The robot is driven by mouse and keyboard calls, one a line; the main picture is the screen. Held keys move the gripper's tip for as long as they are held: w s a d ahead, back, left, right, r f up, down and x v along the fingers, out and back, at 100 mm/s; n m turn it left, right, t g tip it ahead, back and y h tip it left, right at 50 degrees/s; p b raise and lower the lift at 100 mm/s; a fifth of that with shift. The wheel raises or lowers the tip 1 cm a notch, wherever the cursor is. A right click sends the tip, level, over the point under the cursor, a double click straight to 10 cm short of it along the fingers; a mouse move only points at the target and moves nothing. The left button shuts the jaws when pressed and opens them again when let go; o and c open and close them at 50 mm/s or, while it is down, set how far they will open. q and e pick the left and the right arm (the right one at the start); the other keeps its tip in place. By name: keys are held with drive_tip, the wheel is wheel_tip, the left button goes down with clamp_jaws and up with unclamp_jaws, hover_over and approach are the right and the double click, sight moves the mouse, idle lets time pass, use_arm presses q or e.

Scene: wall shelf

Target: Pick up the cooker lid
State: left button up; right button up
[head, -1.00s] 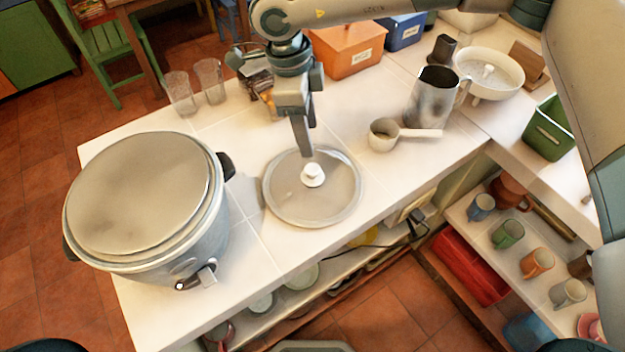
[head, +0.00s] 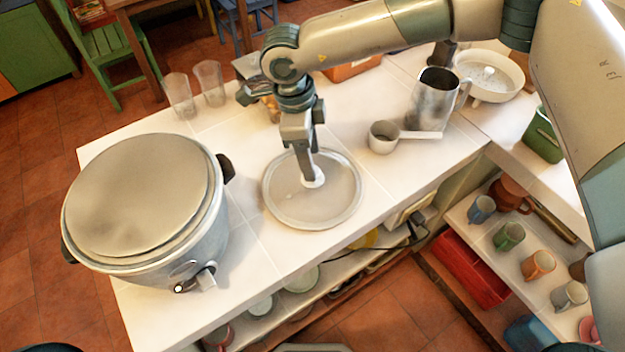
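The cooker lid (head: 335,203) is a round, greyish disc with a raised rim and a white knob (head: 313,180) in its middle. It lies flat on the white counter, right of the large cooker. My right gripper (head: 310,175) comes down over the lid with its fingers at the knob. The fingers hide part of the knob, and I cannot tell whether they are closed on it. The large silver cooker (head: 190,245) stands at the left of the counter with a metal cover on top. My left gripper is not in view.
Two clear glasses (head: 209,84) stand behind the cooker. A small pot with a handle (head: 383,137), a metal pitcher (head: 432,100) and a white bowl (head: 490,75) stand to the right. Mugs (head: 509,236) sit on a lower shelf. The counter's front edge is close to the lid.

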drive_tip(key=shift+d+f, duration=0.1)
drive_tip(key=shift+f, duration=1.5)
clamp_jaws()
